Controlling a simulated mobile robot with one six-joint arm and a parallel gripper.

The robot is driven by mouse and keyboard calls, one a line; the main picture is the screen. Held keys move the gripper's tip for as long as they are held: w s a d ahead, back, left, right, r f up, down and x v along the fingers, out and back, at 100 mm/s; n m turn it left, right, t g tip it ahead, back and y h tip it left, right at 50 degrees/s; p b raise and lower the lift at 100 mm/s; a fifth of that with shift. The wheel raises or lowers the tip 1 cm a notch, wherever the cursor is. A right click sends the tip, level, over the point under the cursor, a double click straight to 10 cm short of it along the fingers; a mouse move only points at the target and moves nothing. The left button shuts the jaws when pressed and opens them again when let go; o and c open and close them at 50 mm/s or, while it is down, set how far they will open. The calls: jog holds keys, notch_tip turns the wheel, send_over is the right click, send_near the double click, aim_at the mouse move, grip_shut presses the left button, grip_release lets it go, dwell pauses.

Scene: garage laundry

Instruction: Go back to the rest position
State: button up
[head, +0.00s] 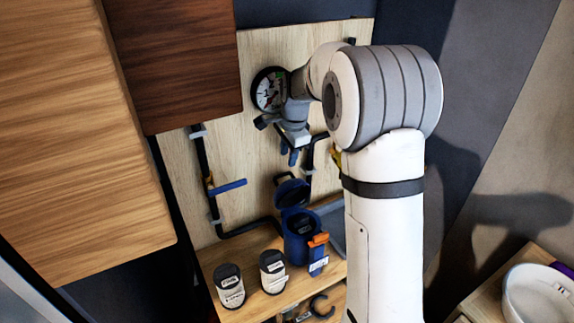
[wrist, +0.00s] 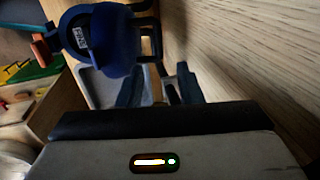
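My gripper (head: 294,156) hangs in front of the wooden panel, below the round gauge and above the blue canister. In the wrist view its two dark fingers (wrist: 160,88) stand apart with nothing visibly held between them, so it is open. My arm reaches up from the lower right and bends over toward the panel. The blue canister (head: 298,243) stands on the wooden shelf with its lid (head: 293,193) raised. It also shows in the wrist view (wrist: 108,38), beyond the fingers.
A gauge (head: 269,90) and black pipes with a blue lever (head: 228,188) are on the panel (head: 262,165). Two dark-capped pale containers (head: 230,287) (head: 273,272) stand on the shelf (head: 212,262). Wooden cabinets (head: 75,120) project at left. A white bowl (head: 535,295) sits lower right.

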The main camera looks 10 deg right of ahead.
jog(key=shift+s+r, duration=0.15)
jog(key=shift+r, duration=0.65)
jog(key=s+r+n, duration=0.3)
jog(key=s, duration=0.4)
jog(key=s+r+n, duration=0.2)
jog(key=s+n, duration=0.1)
jog(key=s, duration=0.4)
jog(key=s+d+f+n+t, duration=0.1)
jog(key=s+f+n, duration=0.2)
jog(key=s+n, duration=0.5)
jog(key=s, duration=1)
jog(key=shift+s+d+h, duration=0.15)
jog(key=shift+s+h, duration=0.1)
jog(key=shift+h, duration=0.05)
jog(key=shift+o, duration=0.4)
